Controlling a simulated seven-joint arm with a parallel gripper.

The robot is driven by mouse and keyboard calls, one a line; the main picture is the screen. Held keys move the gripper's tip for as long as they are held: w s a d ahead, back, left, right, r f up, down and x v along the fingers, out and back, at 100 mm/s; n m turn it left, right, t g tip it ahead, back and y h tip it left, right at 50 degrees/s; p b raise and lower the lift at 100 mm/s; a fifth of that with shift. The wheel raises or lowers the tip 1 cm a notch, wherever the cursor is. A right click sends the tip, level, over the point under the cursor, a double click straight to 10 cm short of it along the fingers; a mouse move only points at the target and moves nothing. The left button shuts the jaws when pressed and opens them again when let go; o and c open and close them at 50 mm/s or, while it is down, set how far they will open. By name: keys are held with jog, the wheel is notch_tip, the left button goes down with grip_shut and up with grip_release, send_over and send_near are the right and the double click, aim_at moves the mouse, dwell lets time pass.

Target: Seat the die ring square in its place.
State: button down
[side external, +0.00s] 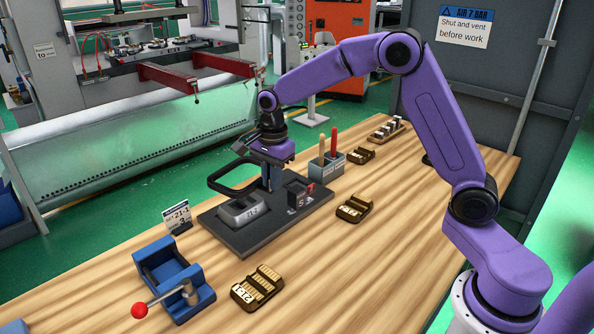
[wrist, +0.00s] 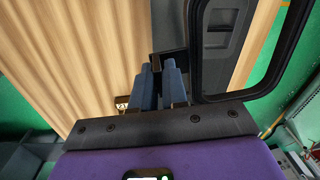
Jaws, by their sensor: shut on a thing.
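The die ring (side external: 213,186) is a black rounded rectangular loop. My gripper (side external: 267,184) is shut on it at one end, and the ring sticks out to the left in the side view. The ring appears raised above the dark base plate (side external: 229,240), near a silver block (side external: 243,213) marked 21-2. It looks apart from the block, but the exact gap cannot be told. In the wrist view the blue-grey fingers (wrist: 158,72) meet at a dark tab beside the ring (wrist: 198,88), through whose opening grey surfaces show. The seat itself is not clearly visible.
A black block (side external: 299,194) with an S stands on the plate's right. A grey tool bin (side external: 326,168) is behind it. A blue vise (side external: 173,281), a card sign (side external: 177,215) and brown slotted blocks (side external: 257,288), (side external: 354,209) stand around. The bench's right front is clear.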

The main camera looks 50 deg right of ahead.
jog(key=shift+w+a+f+m, duration=0.65)
jog(key=shift+w+f+m, duration=0.15)
jog(key=shift+w+m, duration=0.15)
jog(key=shift+f, duration=5)
jog(key=shift+f, duration=0.6)
jog(key=c, duration=1.4)
grip_release()
jog(key=shift+r, duration=0.15)
jog(key=shift+r, duration=2.1)
